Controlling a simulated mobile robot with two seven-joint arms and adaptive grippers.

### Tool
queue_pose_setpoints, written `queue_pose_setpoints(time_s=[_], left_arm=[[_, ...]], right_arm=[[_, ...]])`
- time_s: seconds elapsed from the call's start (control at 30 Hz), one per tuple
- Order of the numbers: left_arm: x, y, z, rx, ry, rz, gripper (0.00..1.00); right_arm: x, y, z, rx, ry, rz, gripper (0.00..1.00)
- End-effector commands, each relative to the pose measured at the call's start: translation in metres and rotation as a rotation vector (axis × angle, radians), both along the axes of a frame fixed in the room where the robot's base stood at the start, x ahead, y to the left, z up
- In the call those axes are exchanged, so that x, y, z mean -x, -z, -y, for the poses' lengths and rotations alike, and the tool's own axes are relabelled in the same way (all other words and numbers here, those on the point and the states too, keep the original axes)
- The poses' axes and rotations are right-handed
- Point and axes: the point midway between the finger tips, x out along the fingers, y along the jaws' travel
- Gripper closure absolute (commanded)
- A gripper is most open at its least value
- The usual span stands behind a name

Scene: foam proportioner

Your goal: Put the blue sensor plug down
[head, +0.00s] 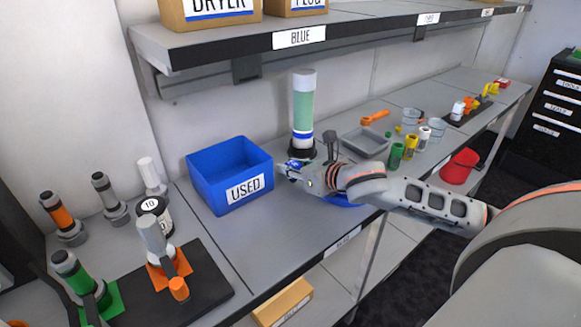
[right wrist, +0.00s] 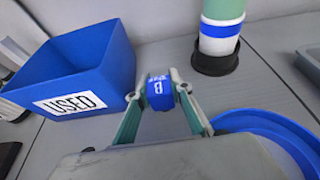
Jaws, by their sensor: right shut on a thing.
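The blue sensor plug (right wrist: 160,92) is a small blue piece with a white mark, between the fingertips of my right gripper (right wrist: 158,98). In the head view my right gripper (head: 290,168) comes in from the right, just right of the blue bin labelled USED (head: 218,190). The gripper is shut on the plug and is over the grey bench, in front of the green and white cylinder (head: 303,112). In the right wrist view the bin (right wrist: 110,62) is at the left and the cylinder (right wrist: 221,38) at the back right. My left gripper is not in view.
A round blue dish (right wrist: 270,135) lies right of the gripper, partly hidden by the arm in the head view. A grey tray (head: 365,141) and several small coloured parts stand further right. Grey fittings and a black mat (head: 205,283) are at the left. A shelf (head: 210,40) overhangs the back.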

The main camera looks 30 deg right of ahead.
Motion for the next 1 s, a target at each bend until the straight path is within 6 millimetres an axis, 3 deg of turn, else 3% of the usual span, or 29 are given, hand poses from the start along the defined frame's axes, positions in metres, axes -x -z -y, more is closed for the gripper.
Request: queue_pose_setpoints(time_s=[0.1,0.13,0.2,0.6,1.0], left_arm=[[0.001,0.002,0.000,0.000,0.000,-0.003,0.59],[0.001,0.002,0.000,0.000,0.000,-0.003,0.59],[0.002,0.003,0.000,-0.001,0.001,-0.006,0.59],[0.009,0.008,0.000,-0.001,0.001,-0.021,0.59],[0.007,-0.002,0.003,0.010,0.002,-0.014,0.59]], right_arm=[[0.000,0.003,0.000,0.000,0.000,0.000,1.00],[0.000,0.003,0.000,0.000,0.000,0.000,0.74],[0.000,0.003,0.000,0.000,0.000,0.000,0.63],[0.001,-0.001,0.000,0.000,0.000,0.001,0.63],[0.052,-0.022,0.005,0.004,-0.001,-0.002,0.63]])
